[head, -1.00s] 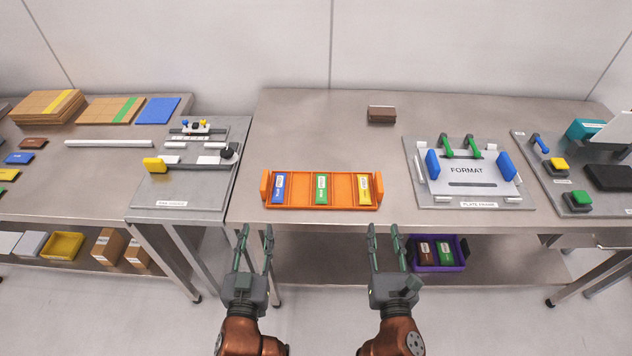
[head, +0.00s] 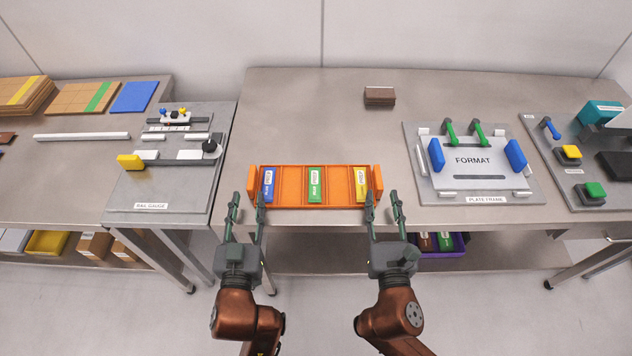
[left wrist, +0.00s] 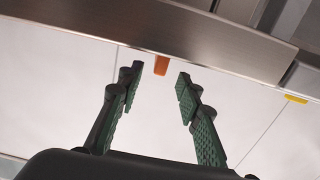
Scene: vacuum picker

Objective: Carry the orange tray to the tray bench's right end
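The orange tray (head: 292,206) lies near the front edge of the bench (head: 300,120) in the head view, with raised end walls. A blue, a green and a yellow packet (head: 361,184) stand in its compartments. My left gripper (head: 245,205) is open just in front of the tray's left end wall. In the left wrist view an orange piece (left wrist: 161,65) of it shows between the open fingers (left wrist: 160,82). My right gripper (head: 384,205) is open by the tray's right end wall. Its inner finger overlaps that wall in view; I cannot tell whether they touch.
The plate frame (head: 473,170) stands right of the tray, with bare bench between. A brown block (head: 379,96) lies behind. The rail gauge (head: 172,178) is on the left. A purple bin (head: 462,245) sits on the shelf below.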

